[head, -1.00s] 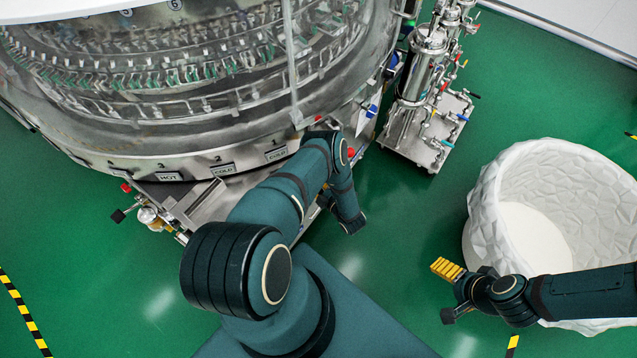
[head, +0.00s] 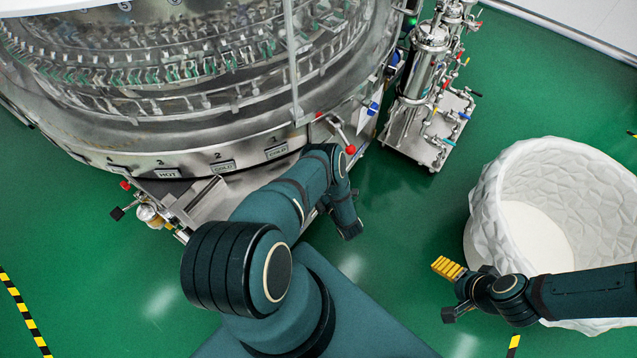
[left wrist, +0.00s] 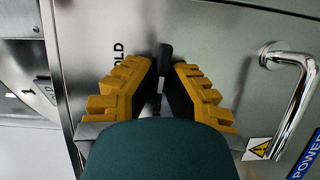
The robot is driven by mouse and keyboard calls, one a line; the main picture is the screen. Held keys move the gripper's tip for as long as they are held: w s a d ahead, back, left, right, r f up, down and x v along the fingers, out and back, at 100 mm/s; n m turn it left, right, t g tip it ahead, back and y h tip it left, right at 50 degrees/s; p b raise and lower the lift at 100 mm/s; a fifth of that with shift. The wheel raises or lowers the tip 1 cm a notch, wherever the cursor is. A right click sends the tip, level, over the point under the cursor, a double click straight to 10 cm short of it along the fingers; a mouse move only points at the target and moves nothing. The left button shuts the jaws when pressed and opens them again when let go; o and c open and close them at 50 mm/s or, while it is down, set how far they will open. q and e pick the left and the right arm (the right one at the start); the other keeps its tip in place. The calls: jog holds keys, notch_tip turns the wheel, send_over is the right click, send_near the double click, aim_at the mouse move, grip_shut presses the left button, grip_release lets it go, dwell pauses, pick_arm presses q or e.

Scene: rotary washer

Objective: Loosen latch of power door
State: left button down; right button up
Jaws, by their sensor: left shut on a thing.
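In the left wrist view, my left gripper (left wrist: 161,80) has its yellow-padded fingers on either side of a small dark latch (left wrist: 165,52) and is shut on it. The latch stands on a grey metal panel, the power door (left wrist: 222,50). The fingers hide the latch's lower part. In the head view my left arm reaches to the washer's lower front, and its own links hide the left gripper and the latch. My right gripper (head: 450,285) is at the lower right, away from the washer. One yellow pad shows, but its opening is unclear.
A chrome handle (left wrist: 296,80), a warning sticker (left wrist: 258,149) and a POWER label (left wrist: 305,155) lie right of the left gripper. A red-knobbed lever (head: 350,149) is beside my left arm. A white bin (head: 487,190) stands right. Green floor (head: 410,230) between is clear.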

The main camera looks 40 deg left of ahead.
pick_arm(q)
jog(key=shift+w, duration=0.1)
jog(key=c, duration=1)
grip_release()
jog(key=v, duration=1.2)
